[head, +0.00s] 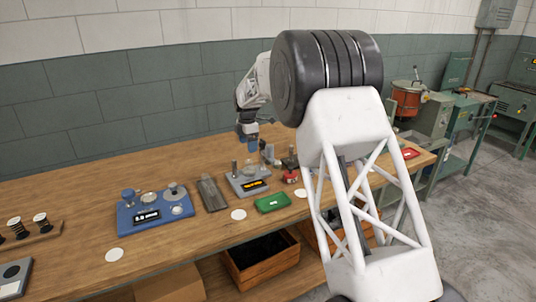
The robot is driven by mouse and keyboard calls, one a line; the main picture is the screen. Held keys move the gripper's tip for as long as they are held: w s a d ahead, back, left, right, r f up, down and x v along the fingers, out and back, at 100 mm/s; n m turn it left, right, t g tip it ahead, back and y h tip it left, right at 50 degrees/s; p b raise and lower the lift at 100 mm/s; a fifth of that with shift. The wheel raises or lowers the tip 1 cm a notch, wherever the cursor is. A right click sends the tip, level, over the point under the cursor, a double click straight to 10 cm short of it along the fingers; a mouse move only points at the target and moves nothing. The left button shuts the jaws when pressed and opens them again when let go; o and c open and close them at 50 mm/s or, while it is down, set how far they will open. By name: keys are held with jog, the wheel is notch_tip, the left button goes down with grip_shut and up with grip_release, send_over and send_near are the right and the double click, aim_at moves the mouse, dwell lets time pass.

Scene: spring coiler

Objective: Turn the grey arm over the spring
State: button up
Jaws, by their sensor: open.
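A small grey device (236,187) with a black display and orange characters stands on the wooden bench, with short upright parts on top. A pale grey part (268,153) stands at its back right; I cannot tell if it is the grey arm. The spring is too small to make out. My gripper (248,148) points down just above the back of the device. It is open, and nothing shows between its fingers. Its fingertips are small in this view, and I cannot tell whether they touch the device.
A blue device (140,227) with a display and a dark flat piece (212,195) stand left on the bench (80,195). A green tray (272,203) and a red-based tool (291,178) are close on the right. White discs lie along the front. Spools stand far left.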

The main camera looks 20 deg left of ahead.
aim_at(262, 139)
jog(key=shift+w+d+r, duration=0.1)
jog(key=shift+r, duration=0.1)
jog(key=c, duration=0.4)
jog(key=w+d+r, duration=0.1)
jog(key=r, duration=0.1)
jog(key=w+d+r+n, duration=0.1)
jog(key=w+d+r, duration=0.1)
jog(key=w+d+r+n, duration=0.1)
jog(key=r, duration=0.1)
jog(key=shift+w+d+r, duration=0.15)
jog(key=shift+r, duration=0.15)
jog(key=shift+f, duration=0.1)
jog(key=shift+f, duration=3.8)
grip_shut()
